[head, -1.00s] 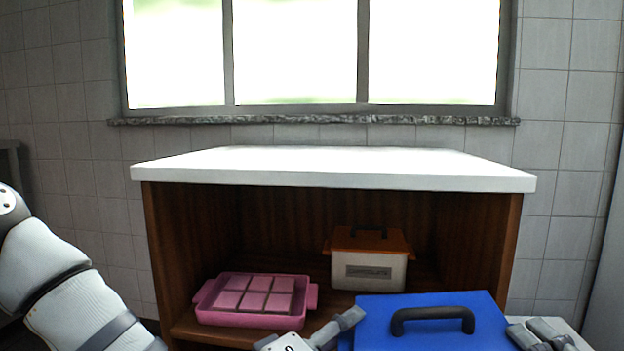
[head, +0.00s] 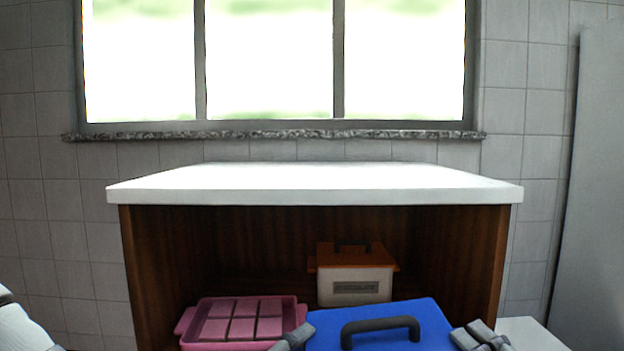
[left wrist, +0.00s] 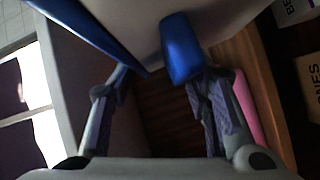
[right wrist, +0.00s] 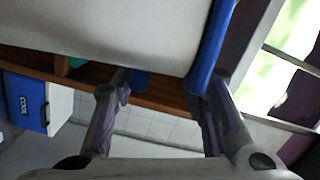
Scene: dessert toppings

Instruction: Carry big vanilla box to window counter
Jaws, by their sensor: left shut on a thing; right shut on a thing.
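The big box with a blue lid and black handle (head: 378,328) is at the bottom of the head view, in front of the window counter (head: 312,196). Its pale wall shows in the right wrist view (right wrist: 110,22); no vanilla label is readable. My left gripper (head: 292,338) is shut on its left side, where a blue grip part (left wrist: 182,50) shows in the left wrist view. My right gripper (head: 480,338) is shut on its right side, by the blue rim (right wrist: 212,45). The counter has a bare white top and dark wooden shelf space below.
A pink tray (head: 186,325) and a smaller white box with an orange-brown lid (head: 355,286) stand on the shelf under the counter. A window (head: 270,60) with a stone sill is behind. A blue and white box (right wrist: 25,100) stands at left in the right wrist view.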

